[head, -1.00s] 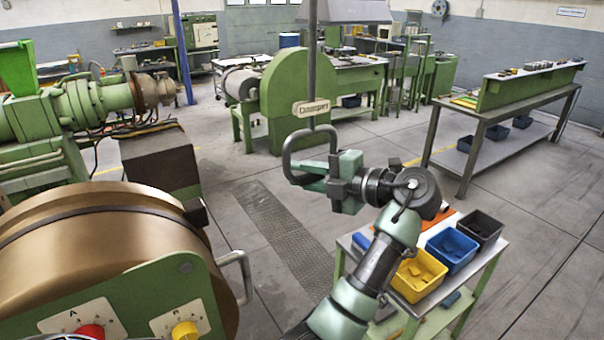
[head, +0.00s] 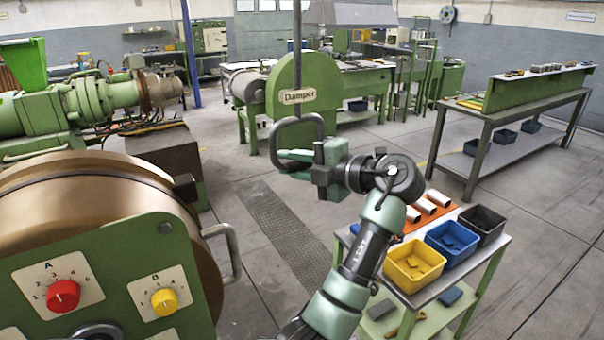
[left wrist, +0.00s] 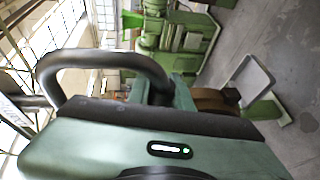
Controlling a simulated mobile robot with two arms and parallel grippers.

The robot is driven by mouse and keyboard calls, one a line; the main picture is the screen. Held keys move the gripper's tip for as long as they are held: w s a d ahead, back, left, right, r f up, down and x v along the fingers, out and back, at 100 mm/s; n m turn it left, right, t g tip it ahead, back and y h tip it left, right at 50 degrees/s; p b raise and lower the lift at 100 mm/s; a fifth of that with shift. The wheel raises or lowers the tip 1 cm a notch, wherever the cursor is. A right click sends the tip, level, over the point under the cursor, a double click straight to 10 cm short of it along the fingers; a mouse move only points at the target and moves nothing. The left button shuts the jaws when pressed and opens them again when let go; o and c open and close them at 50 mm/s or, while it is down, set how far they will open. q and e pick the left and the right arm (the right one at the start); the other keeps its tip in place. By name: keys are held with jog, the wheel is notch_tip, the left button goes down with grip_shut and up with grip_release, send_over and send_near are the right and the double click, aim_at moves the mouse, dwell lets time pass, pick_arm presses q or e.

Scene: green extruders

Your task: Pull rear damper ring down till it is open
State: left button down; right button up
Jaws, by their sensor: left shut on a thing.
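The damper ring (head: 274,143) is a dark grey rounded loop. It hangs from a vertical rod (head: 297,50) with a cream "Damper" sign (head: 298,96) just above the loop. My left gripper (head: 292,158), teal green, is shut on the lower part of the ring and reaches it from the right. In the left wrist view the ring (left wrist: 100,58) curves up beyond the gripper body; the contact between fingers and ring is largely hidden there. My right gripper is not in view.
A bronze drum machine with a green control panel (head: 110,255) and a metal side handle (head: 232,250) stands at lower left. A small cart with yellow (head: 415,262), blue (head: 452,245) and black bins stands at right. The patterned floor strip between them is clear.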

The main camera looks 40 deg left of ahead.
aim_at(305, 168)
pick_arm(q)
jog(key=shift+f, duration=0.35)
jog(key=c, duration=1.5)
grip_release()
jog(key=shift+o, duration=1.1)
jog(key=shift+a, duration=0.1)
jog(key=d+b, duration=0.1)
jog(key=d, duration=0.1)
jog(key=d+r+b, duration=0.1)
jog(key=d, duration=0.2)
jog(key=d+b, duration=0.2)
jog(key=shift+d+r, duration=0.25)
jog(key=shift+d, duration=0.1)
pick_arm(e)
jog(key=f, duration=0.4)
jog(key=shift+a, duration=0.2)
